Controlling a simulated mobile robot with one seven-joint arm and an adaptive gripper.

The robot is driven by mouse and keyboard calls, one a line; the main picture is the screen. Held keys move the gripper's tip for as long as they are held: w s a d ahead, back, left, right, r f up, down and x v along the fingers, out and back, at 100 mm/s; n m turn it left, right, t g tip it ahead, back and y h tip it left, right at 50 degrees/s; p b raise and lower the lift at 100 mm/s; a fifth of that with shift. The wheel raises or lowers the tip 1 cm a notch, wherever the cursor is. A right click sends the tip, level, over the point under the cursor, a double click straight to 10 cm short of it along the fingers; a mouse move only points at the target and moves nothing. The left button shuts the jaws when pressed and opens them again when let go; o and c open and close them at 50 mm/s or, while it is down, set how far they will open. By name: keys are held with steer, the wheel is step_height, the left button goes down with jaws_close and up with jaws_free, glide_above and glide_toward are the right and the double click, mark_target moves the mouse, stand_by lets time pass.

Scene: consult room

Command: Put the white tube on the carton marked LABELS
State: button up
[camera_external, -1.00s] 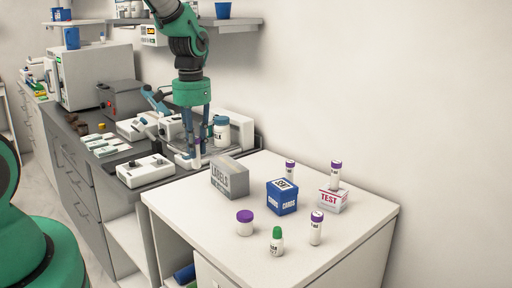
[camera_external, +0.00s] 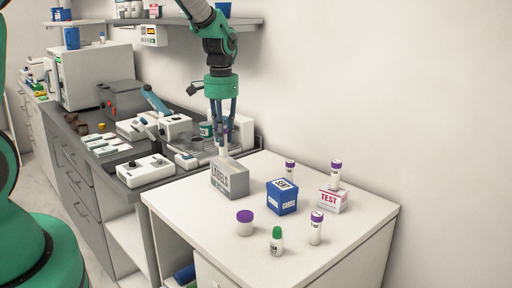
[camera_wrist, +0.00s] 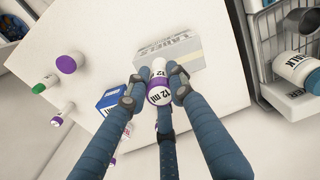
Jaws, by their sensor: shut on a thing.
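A white tube (camera_wrist: 159,92) with a purple band and "12 ml" print is between my fingertips in the wrist view. My gripper (camera_external: 222,143) is shut on it and points down. In the external view the tube's white lower part (camera_external: 223,152) shows below the fingers, at the top of the grey LABELS carton (camera_external: 230,180). I cannot tell whether it touches the carton. The LABELS carton stands on the white table and also shows just beyond the fingers in the wrist view (camera_wrist: 172,50).
A blue carton (camera_external: 282,197) stands right of the LABELS carton. A TEST carton (camera_external: 332,201), a purple-lidded jar (camera_external: 245,228), a green-capped bottle (camera_external: 277,244) and a purple-capped tube (camera_external: 316,232) share the white table (camera_external: 200,230). A wire rack (camera_wrist: 262,55) with a bottle (camera_wrist: 296,70) is alongside.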

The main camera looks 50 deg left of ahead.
steer(key=shift+w+a+f, duration=0.1)
steer(key=shift+w+a, duration=0.1)
steer(key=shift+w, duration=0.45)
steer(key=shift+w+a+f, duration=0.1)
steer(key=shift+w+a, duration=0.1)
steer(key=shift+w, duration=0.4)
steer(key=shift+f, duration=1.65)
steer(key=shift+f, duration=0.2)
steer(key=o, duration=0.9)
steer(key=shift+c, duration=0.2)
steer(key=shift+r, duration=0.15)
step_height(320, 180, up, 12)
